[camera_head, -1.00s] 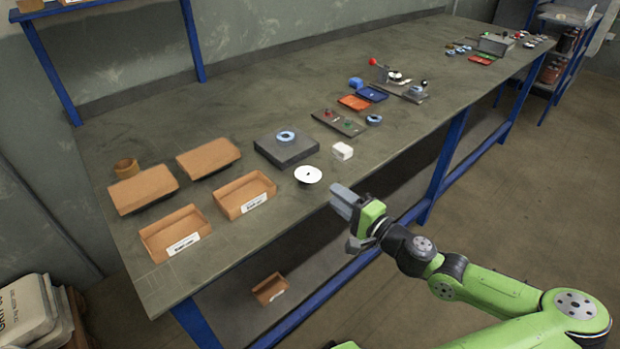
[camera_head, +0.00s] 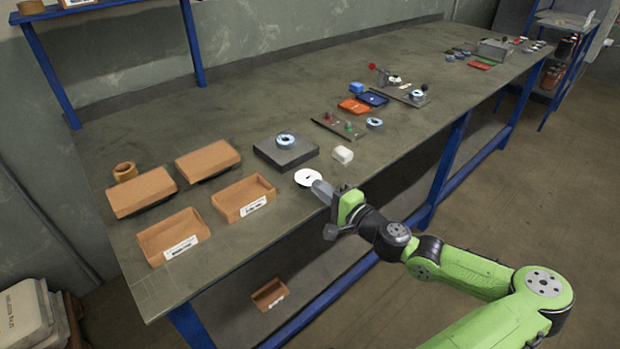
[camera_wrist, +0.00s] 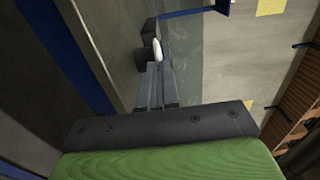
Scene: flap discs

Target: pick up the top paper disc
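A flat white paper disc (camera_head: 304,176) with a small dark centre lies near the front edge of the workbench. Whether it is one disc or a stack I cannot tell. My gripper (camera_head: 320,188) points at it from the front right, its fingertips at the disc's near edge in the head view and overlapping it slightly. In the wrist view, a white shape that looks like the disc (camera_wrist: 157,50) shows nearly edge-on just beyond my fingertips (camera_wrist: 160,70). The fingers look close together; any gap between them is unclear, and I see no clear contact.
A dark block (camera_head: 268,155) with a blue-white ring (camera_head: 285,140) stands behind the disc. An open brown tray (camera_head: 232,211) is to the left. The bench front edge runs below my gripper.

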